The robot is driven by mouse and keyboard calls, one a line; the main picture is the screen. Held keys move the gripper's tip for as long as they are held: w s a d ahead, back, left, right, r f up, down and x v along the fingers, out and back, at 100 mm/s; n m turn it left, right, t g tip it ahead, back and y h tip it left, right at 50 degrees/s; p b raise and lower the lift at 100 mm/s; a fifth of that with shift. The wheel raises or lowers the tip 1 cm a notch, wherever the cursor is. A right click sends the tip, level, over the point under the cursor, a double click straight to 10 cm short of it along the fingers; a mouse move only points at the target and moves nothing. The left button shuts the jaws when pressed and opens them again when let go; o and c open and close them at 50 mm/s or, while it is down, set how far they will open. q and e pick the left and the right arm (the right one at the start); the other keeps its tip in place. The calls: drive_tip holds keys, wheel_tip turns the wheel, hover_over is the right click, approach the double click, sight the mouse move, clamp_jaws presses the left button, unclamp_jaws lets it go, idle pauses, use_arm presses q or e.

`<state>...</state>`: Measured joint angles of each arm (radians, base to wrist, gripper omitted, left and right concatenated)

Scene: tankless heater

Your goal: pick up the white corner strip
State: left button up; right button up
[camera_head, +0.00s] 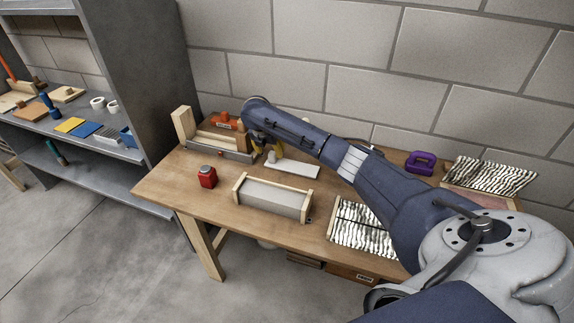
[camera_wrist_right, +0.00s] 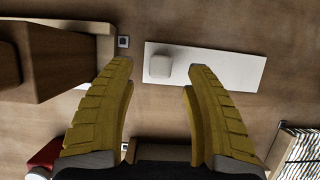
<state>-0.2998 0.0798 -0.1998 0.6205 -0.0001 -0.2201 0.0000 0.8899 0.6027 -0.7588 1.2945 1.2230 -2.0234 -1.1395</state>
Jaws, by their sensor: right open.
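The white corner strip (camera_head: 297,170) lies flat on the wooden table, near the back and left of its middle. In the right wrist view the strip (camera_wrist_right: 225,70) is a long white plate with a small raised rounded block (camera_wrist_right: 160,66) near its left end. My right gripper (camera_head: 274,155) hangs over the strip's left end in the head view. In the right wrist view its yellow fingers (camera_wrist_right: 160,72) are spread apart, with the raised block between the tips and nothing held. Its height above the strip is hard to judge. My left gripper is not in view.
A wood-and-metal fixture (camera_head: 222,150) stands left of the strip, close to my right gripper. A red container (camera_head: 207,178) and a grey box with wooden ends (camera_head: 272,198) stand nearer the front. A purple object (camera_head: 421,163) and crumpled silvery panels (camera_head: 489,175) lie to the right.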

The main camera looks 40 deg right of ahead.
sight(272, 153)
drive_tip(key=shift+x, duration=2.2)
drive_tip(key=shift+s, duration=0.1)
drive_tip(key=shift+c, duration=0.5)
clamp_jaws()
